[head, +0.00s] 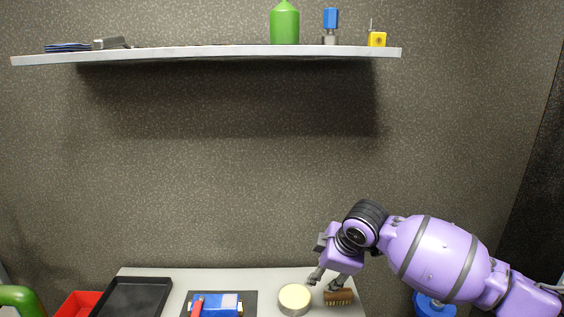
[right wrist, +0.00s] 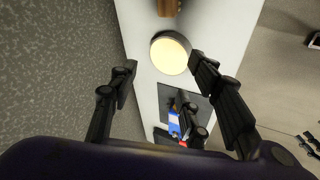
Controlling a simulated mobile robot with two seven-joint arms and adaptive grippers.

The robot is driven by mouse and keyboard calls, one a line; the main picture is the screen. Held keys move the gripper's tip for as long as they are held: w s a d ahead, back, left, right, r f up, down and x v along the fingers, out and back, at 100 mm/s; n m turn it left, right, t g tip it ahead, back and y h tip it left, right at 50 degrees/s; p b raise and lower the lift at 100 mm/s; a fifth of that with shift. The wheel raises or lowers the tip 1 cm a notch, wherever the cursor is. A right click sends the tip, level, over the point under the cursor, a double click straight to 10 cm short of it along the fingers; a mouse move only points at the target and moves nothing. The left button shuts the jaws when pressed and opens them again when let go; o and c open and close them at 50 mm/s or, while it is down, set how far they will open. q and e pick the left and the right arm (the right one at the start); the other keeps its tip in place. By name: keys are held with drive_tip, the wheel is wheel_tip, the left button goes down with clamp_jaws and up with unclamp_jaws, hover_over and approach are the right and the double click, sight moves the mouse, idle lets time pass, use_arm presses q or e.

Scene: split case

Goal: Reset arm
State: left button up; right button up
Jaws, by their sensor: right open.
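My right arm comes in from the right in the head view, with its purple wrist bent down. My right gripper (head: 323,277) hangs above the table (head: 262,277), close to a round cream-topped tin (head: 294,299) and a brown brush (head: 339,297). In the right wrist view its dark fingers (right wrist: 160,76) are spread apart with nothing between them. The tin also shows there (right wrist: 170,54), beyond the fingertips, and part of the brush (right wrist: 168,7) is at the top edge. I cannot tell the exact height above the table. My left gripper is not in view.
A blue case with a red item (head: 217,305) lies on a dark mat (head: 250,299). A black tray (head: 138,297) and red bin (head: 77,304) are left. A blue object (head: 434,305) is below my arm. A shelf (head: 225,52) holds a green bottle (head: 285,24).

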drive_tip(key=s+a+f+m+t+y+p, duration=0.1)
drive_tip(key=s+a+f+m+t+y, duration=0.3)
drive_tip(key=s+a+f+m+t, duration=0.25)
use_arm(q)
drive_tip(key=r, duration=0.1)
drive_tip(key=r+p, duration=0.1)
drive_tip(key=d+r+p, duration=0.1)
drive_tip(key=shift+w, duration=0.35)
use_arm(e)
drive_tip(key=s+d+f+m+g+h, duration=0.1)
drive_tip(key=s+d+f, duration=0.4)
drive_tip(key=s, duration=0.7)
drive_tip(key=s+d+f+m+g+h, duration=0.1)
drive_tip(key=s+d+f+m+h, duration=0.2)
drive_tip(key=s+f, duration=0.6)
drive_tip(key=s+d+f+m+g+h, duration=0.1)
drive_tip(key=s+d+f+m, duration=0.4)
drive_tip(key=s, duration=1.2)
wheel_tip(320, 180, down, 2)
drive_tip(key=d+h, duration=0.1)
drive_tip(key=d, duration=0.1)
drive_tip(key=shift+d+f, duration=0.15)
drive_tip(key=shift+d, duration=0.2)
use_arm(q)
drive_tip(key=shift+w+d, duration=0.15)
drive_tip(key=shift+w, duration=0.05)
